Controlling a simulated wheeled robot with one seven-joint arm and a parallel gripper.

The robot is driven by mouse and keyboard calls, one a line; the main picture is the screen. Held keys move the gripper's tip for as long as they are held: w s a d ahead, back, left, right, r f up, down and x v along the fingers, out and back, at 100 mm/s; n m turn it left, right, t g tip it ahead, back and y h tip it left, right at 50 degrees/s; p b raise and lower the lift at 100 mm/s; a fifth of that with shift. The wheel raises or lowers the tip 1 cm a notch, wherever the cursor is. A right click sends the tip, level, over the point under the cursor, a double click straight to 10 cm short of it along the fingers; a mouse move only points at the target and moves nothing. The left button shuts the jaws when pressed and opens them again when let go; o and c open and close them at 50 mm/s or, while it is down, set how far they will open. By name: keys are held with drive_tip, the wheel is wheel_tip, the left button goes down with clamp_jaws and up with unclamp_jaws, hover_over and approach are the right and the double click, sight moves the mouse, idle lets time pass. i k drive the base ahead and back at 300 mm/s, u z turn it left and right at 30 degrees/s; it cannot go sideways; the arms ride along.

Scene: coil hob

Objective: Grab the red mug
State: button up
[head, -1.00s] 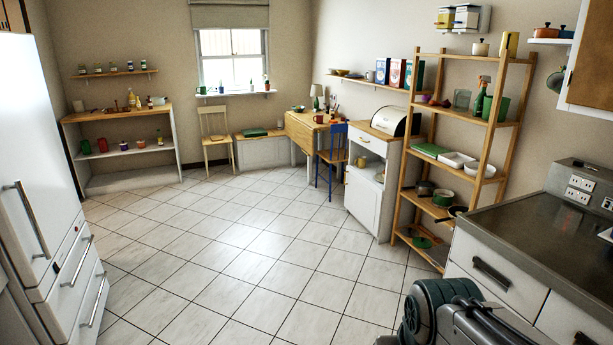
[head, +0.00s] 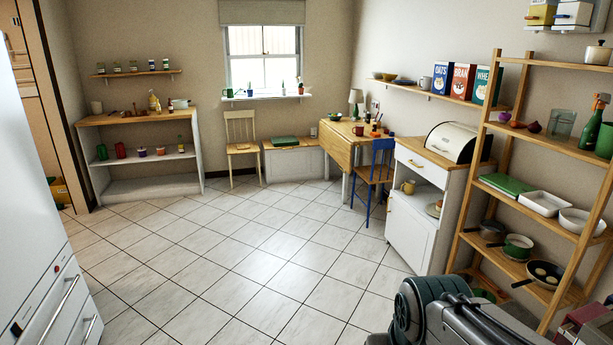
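A small red mug (head: 358,131) stands on the wooden drop-leaf table (head: 341,148) near the far right corner, beside a lamp and other small items. It is small and far off in the head view. My arm shows folded at the bottom right, well short of the table. My gripper's fingers are not visible. On the left shelf unit, a red container (head: 121,150) stands beside a green one; it is too small to tell its exact kind.
A blue chair (head: 381,172) stands at the table's front right. A white cabinet (head: 409,231) and a wooden shelf rack (head: 474,190) line the right side. The white fridge (head: 30,215) is at left. The tiled floor between is clear.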

sight(359, 128)
drive_tip(key=u, duration=0.05)
drive_tip(key=i, duration=4.65)
drive_tip(key=z, duration=0.5)
drive_tip(key=i, duration=2.45)
drive_tip(key=z, duration=0.3)
